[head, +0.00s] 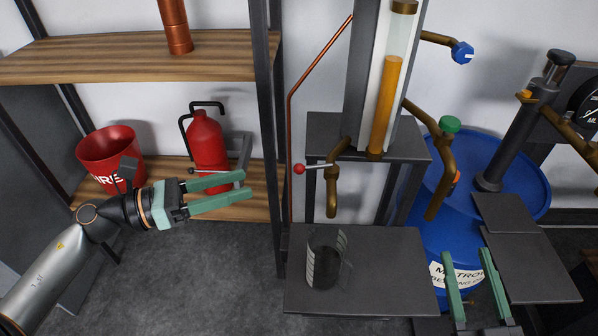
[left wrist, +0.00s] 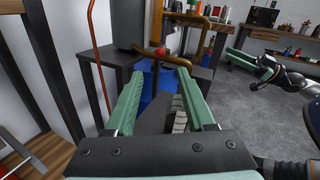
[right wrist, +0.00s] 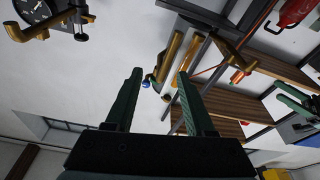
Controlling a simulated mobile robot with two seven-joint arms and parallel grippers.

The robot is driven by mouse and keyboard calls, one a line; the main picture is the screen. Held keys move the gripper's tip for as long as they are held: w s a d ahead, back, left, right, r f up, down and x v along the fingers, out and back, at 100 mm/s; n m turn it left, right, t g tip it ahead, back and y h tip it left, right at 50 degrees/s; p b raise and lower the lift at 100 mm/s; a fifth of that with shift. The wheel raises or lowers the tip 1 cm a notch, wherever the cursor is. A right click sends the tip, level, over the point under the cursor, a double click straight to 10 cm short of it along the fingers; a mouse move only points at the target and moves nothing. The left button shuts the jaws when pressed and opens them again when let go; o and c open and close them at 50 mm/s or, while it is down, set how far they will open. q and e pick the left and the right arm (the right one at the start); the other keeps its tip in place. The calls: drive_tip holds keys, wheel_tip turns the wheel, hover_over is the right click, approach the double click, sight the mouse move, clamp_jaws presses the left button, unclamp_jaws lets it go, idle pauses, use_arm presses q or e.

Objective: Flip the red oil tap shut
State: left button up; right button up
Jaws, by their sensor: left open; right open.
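The red oil tap (head: 332,190) is a brass spout low on the amber oil gauge (head: 385,105). Its lever points left in the head view and ends in a red ball (head: 299,169). The red ball also shows in the left wrist view (left wrist: 161,51), beyond the fingertips. My left gripper (head: 247,187) is open and empty, left of the red ball and apart from it. My right gripper (head: 467,251) is open and empty at the lower right, in front of the blue drum. A dark see-through measuring jug (head: 324,262) stands below the spout.
The jug is on a grey shelf (head: 390,290). A blue tap (head: 462,52) and a green tap (head: 449,125) are right of the gauge. A blue drum (head: 520,185) stands behind. A rack post (head: 268,130), red extinguisher (head: 208,140) and red bucket (head: 108,150) are near my left arm.

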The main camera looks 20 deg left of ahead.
sight(299, 165)
use_arm(q)
drive_tip(key=p+x, duration=0.1)
drive_tip(key=x, duration=1)
drive_tip(key=shift+w+d+p, duration=0.1)
drive_tip(key=shift+w+p, duration=0.05)
drive_tip(key=shift+p, duration=0.2)
drive_tip(key=shift+w+d, duration=0.2)
drive_tip(key=shift+d, duration=0.05)
use_arm(e)
wheel_tip(299, 165, down, 10)
drive_tip(key=m+g+h, duration=0.2)
drive_tip(key=g, duration=0.1)
drive_tip(key=shift+s+d+g, duration=0.25)
drive_tip(key=shift+d+g, duration=0.05)
drive_tip(key=shift+g, duration=0.1)
use_arm(q)
clamp_jaws()
